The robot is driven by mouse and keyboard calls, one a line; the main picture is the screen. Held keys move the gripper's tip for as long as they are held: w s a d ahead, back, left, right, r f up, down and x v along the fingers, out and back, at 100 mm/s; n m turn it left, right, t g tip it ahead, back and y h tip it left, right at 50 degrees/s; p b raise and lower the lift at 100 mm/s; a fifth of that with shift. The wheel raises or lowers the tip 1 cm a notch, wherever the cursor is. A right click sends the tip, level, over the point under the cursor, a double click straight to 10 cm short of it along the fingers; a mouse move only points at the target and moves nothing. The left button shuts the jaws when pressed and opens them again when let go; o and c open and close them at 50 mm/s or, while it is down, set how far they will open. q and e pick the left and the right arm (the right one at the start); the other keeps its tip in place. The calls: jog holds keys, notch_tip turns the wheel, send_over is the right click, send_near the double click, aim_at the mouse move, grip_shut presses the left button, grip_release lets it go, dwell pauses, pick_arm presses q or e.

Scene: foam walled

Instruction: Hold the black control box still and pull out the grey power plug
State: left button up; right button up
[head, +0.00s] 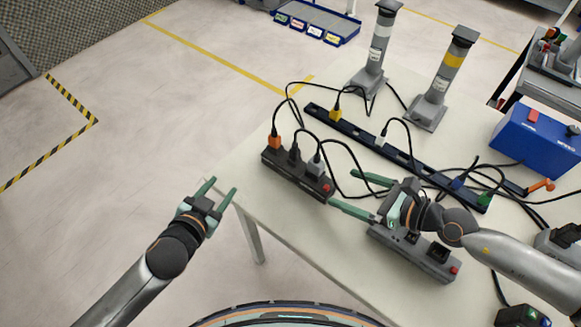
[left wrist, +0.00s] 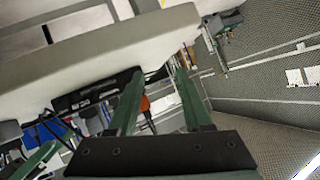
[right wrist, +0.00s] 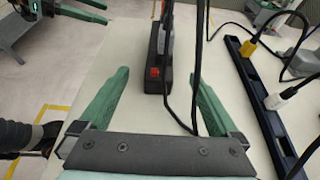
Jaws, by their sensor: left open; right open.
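The black control box (head: 292,176) lies near the table's left edge in the head view, with a red button at its near end. The grey power plug (head: 316,166) stands upright in it, beside a black plug (head: 295,155) and an orange plug (head: 275,141). My right gripper (head: 343,190) is open and empty, its fingers pointing at the box's red-button end. In the right wrist view the box (right wrist: 154,83) is beyond and between the fingertips, apart from them. My left gripper (head: 223,187) is open and empty by the table's left edge, away from the box.
A grey box (head: 413,255) lies under my right gripper. A long dark power strip (head: 395,154) with yellow, white, blue and green plugs runs behind. Two grey posts (head: 372,65), (head: 433,95) and a blue box (head: 535,140) stand farther back. Loose cables cross the table.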

aim_at(307, 173)
jog(key=shift+w+a+f, duration=0.2)
jog(key=shift+w+a, duration=0.1)
jog(key=shift+a, duration=0.05)
pick_arm(q)
jog(key=s+d+r+g+h, duration=0.2)
jog(key=d+r+g+h, duration=0.1)
jog(key=d+r, duration=0.8)
jog(key=d, duration=0.4)
jog(key=shift+d+r+m+g+h, duration=0.4)
pick_arm(e)
jog(key=x, duration=1.1)
jog(key=shift+w+a, duration=0.2)
jog(key=shift+a, duration=0.05)
pick_arm(q)
jog(key=shift+w, duration=0.1)
pick_arm(e)
grip_shut()
